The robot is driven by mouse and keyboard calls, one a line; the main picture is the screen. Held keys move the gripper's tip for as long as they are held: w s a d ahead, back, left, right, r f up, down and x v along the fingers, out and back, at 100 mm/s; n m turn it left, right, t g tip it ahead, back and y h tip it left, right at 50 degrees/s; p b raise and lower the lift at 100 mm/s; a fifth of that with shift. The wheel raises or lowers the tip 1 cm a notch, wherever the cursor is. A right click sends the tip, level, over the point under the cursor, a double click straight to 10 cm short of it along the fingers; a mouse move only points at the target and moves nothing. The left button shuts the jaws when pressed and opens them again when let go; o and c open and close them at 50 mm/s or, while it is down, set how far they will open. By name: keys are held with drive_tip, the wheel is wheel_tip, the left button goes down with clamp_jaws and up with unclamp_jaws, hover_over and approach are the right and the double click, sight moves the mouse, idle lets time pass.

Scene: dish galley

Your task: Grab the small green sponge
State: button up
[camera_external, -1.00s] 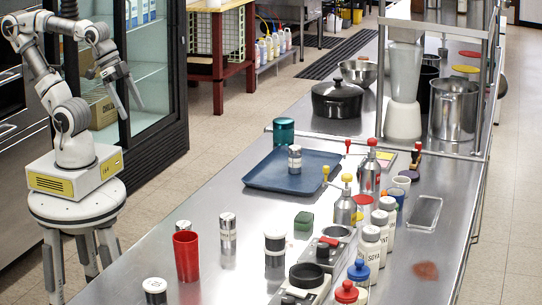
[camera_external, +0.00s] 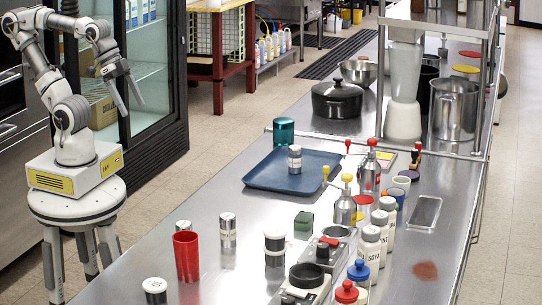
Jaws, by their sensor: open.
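The small green sponge (camera_external: 303,221) is a dark green block lying on the steel counter (camera_external: 215,268).
A blue tray (camera_external: 262,178) holds a small canister. Bare counter lies left of the sponge.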

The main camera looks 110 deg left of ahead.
sight(301, 215)
drive_tip(key=shift+o, duration=0.2)
drive_tip(key=shift+w, duration=0.15)
idle(0.4)
